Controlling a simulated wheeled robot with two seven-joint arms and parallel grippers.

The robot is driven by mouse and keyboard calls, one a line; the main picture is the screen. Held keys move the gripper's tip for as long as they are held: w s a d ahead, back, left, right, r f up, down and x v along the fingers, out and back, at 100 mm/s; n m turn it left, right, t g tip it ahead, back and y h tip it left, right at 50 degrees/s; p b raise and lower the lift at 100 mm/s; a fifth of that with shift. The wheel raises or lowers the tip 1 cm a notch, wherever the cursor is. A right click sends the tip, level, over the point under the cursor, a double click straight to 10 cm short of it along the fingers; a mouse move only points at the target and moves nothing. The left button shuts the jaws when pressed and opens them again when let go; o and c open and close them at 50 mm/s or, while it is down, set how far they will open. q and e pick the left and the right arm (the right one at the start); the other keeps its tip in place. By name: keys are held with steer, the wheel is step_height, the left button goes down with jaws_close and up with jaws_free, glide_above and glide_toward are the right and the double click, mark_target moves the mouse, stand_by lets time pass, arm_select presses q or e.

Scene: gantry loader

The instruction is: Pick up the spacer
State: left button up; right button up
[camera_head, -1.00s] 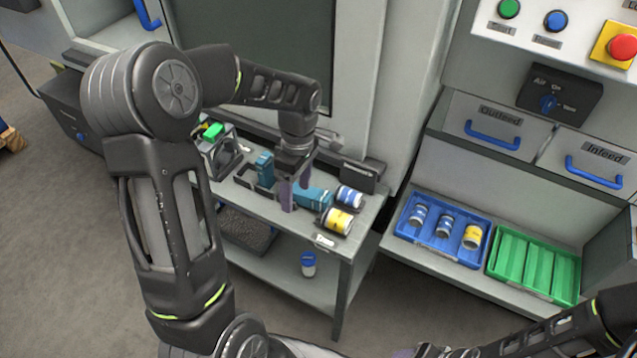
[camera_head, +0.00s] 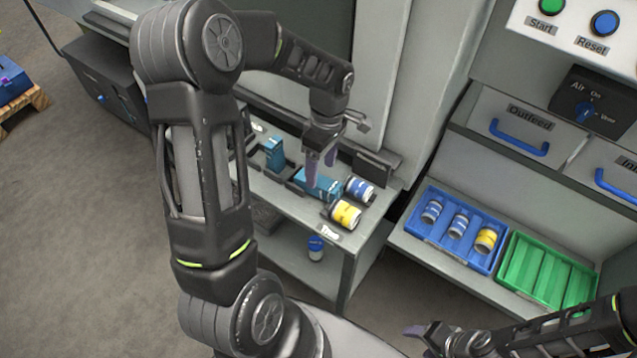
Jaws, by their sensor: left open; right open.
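No part is marked as the spacer, so I cannot tell which it is. A teal block (camera_head: 312,188) lies in a dark holder on the grey bench, and an upright teal block (camera_head: 275,152) stands to its left. My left gripper (camera_head: 321,170) is open, pointing down at the lying teal block; its fingers partly cover it. I cannot tell whether they touch it. A blue-and-white can (camera_head: 359,190) and a yellow-and-white can (camera_head: 346,214) lie to its right. My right gripper (camera_head: 424,332) is open at the bottom, partly hidden and away from the bench.
On the right, a blue tray (camera_head: 428,243) holds several cans, beside a green slotted tray (camera_head: 538,291) that looks empty. A blue-and-white can (camera_head: 316,247) stands on the lower shelf. My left arm hides the bench's left end.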

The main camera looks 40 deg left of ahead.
mark_target(319, 180)
arm_select(q)
steer(key=shift+s+f+p, duration=0.2)
steer(key=shift+f+p, duration=0.2)
steer(key=shift+f, duration=0.95)
steer(key=shift+s+f+p, duration=0.15)
steer(key=shift+f+p, duration=0.25)
steer(key=shift+f, duration=0.9)
jaws_close()
